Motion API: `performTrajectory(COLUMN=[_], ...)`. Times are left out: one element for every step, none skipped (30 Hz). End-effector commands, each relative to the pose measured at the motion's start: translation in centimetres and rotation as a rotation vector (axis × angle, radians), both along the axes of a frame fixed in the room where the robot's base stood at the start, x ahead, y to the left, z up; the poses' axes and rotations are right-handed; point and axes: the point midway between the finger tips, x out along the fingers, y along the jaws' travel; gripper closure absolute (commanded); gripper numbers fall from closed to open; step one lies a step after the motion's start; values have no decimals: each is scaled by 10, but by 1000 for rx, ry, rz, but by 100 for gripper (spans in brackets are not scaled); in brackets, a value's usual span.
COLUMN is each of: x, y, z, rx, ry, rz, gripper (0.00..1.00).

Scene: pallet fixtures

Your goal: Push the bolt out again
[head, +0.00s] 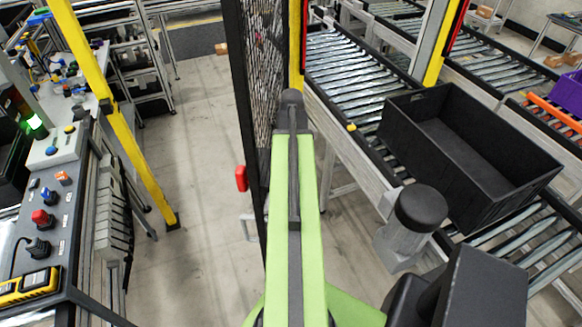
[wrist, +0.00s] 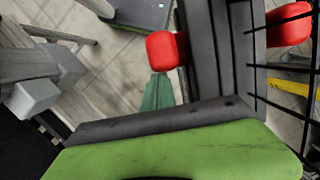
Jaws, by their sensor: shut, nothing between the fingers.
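A red block-shaped handle (head: 241,178), which I take to be the bolt's end, sits on the left side of the dark mesh panel's post in the head view. In the wrist view the red handle (wrist: 165,50) shows left of a dark upright post. A second red piece (wrist: 288,26) shows on the post's other side, partly behind mesh bars. My gripper (wrist: 158,80) shows as a narrow green tip, shut and empty, just below the left red handle. I cannot tell whether they touch. The bolt's rod is not clearly visible. In the head view my arm hides the gripper.
The mesh panel (head: 261,80) stands beside my arm. A roller conveyor with a black crate (head: 395,120) is to the right. A control bench (head: 60,205) and yellow post (head: 130,140) are on the left. Bare floor lies between bench and panel.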

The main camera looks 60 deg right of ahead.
Motion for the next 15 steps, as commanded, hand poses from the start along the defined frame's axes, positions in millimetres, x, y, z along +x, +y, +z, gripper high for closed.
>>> performTrajectory(x=[1, 2, 4, 6, 8, 11, 13, 16, 16, 15, 16, 16, 17, 18, 19], y=[-1, -4, -9, -13, -18, -26, -32, -39, -42, -42, -43, -46, -47, -49, -51], z=[0, 0, 0, 0, -1, -1, -2, -2, 12, 23, 31, 40, 48, 54, 63], rx=[7, 7, 6, 4, 3, 2, 0, -1, -1, -2, -2, -2, -3, -3, -3], ry=[3, 3, 3, 3, 2, 1, 0, 0, -2, -1, -1, -1, -2, -1, -2], rz=[1, 1, 2, 2, 2, 2, 3, 3, 3, 2, 1, 1, 1, 0, 1], gripper=[100, 100, 100, 100, 100, 100, 100, 100, 100, 100, 100, 100, 100, 100, 100])
